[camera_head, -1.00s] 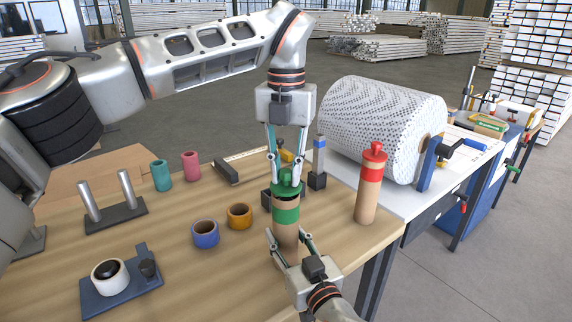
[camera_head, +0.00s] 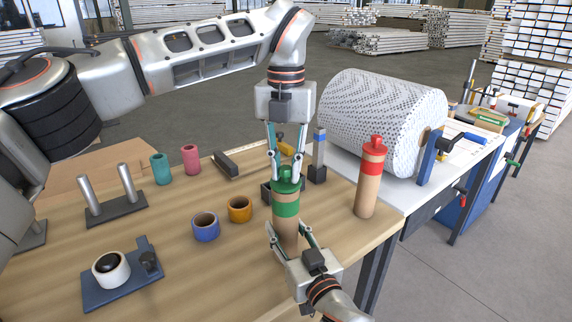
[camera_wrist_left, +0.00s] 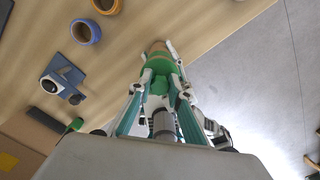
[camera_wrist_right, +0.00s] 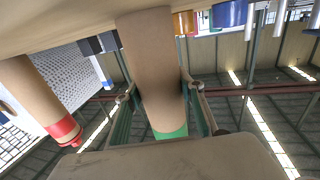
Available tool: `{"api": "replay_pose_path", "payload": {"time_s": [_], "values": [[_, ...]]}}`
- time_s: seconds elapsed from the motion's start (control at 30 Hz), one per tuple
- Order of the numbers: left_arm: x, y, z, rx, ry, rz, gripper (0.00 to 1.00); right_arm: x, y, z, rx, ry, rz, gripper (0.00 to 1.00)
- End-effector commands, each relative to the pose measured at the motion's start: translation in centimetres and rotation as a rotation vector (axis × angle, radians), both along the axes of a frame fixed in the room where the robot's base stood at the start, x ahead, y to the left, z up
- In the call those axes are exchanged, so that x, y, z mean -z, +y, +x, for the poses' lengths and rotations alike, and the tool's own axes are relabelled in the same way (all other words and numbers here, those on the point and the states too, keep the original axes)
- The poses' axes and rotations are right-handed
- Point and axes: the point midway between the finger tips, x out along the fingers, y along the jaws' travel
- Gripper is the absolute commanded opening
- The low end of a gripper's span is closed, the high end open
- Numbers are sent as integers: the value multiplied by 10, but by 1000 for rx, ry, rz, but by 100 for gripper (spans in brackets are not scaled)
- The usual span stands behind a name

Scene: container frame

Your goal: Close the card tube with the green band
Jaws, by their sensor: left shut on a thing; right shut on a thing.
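The card tube with the green band (camera_head: 286,236) stands upright near the table's front right. My right gripper (camera_head: 287,229) is shut around its lower body; in the right wrist view the tube (camera_wrist_right: 150,60) runs between the fingers, with the green band (camera_wrist_right: 172,133) beyond them. The green cap (camera_head: 287,186) is at the tube's mouth, directly above the band, with no clear gap visible. My left gripper (camera_head: 286,168) points down and is shut on the cap's knob. The left wrist view shows the cap (camera_wrist_left: 158,86) between the fingers; how deep it sits is hidden.
A red-banded, red-capped tube (camera_head: 369,185) stands to the right. Blue (camera_head: 205,229) and orange (camera_head: 239,211) rings lie left of the green tube. A two-post stand (camera_head: 115,211) and a blue fixture (camera_head: 122,283) are further left. A large white roll (camera_head: 375,120) is behind.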

Motion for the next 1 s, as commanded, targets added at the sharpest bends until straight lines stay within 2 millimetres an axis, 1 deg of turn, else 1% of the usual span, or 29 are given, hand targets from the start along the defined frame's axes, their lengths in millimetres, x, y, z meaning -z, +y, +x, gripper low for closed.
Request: {"api": "replay_pose_path", "payload": {"time_s": [0.3,0.33,0.37,0.4,0.77,0.87,0.97,1.0], "values": [[6,0,0,0,0,0,9,0,0,0,0,1,0,0],[6,0,0,0,-1,0,26,0,0,0,0,1,0,0],[6,0,0,0,-1,0,34,0,0,0,0,1,0,0],[6,0,0,0,-1,0,38,0,0,0,0,1,0,0],[3,0,0,0,-1,0,38,0,0,0,0,1,0,0],[-5,0,1,-2,-2,0,38,0,0,0,0,1,0,0],[-21,0,1,-2,-4,1,38,1,0,0,0,1,0,0],[-29,0,1,-3,-6,0,38,1,0,0,0,1,0,0]]}}
